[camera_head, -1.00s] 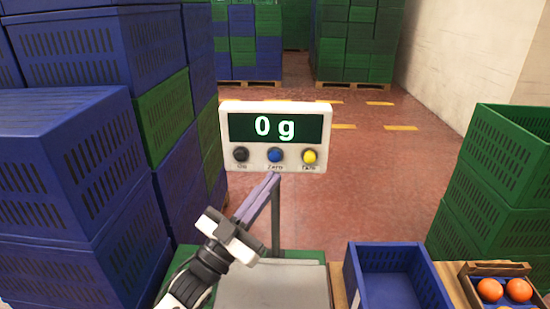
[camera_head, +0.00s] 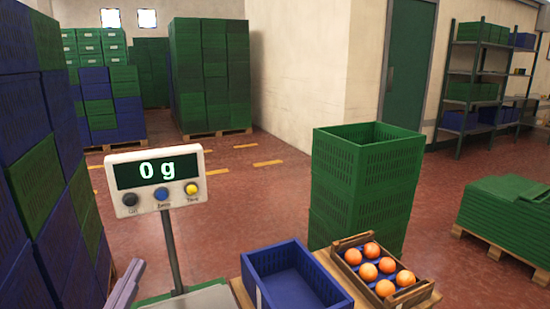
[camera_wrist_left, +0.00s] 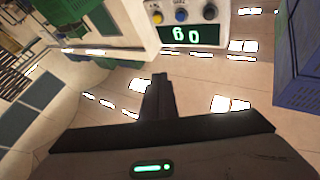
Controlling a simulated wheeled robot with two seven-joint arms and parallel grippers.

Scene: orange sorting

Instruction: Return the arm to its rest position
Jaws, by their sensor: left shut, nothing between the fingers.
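My left gripper (camera_head: 128,284) shows only by its grey fingers at the lower left of the head view, below and left of the scale display. In the left wrist view its fingers (camera_wrist_left: 158,95) are together with nothing between them. The scale display (camera_head: 155,180) reads 0 g and has black, blue and yellow buttons; it also shows upside down in the left wrist view (camera_wrist_left: 185,22). The fingers are apart from the display. The scale's plate (camera_head: 195,299) is partly in view at the bottom edge and its visible part is bare. My right gripper is not in view.
An empty blue crate (camera_head: 292,275) stands right of the scale, beside a wooden box (camera_head: 417,291) of several oranges. Tall green crates (camera_head: 365,190) stand behind them. Stacked blue and green crates (camera_head: 30,200) line the left side. Open red floor (camera_head: 250,190) lies beyond.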

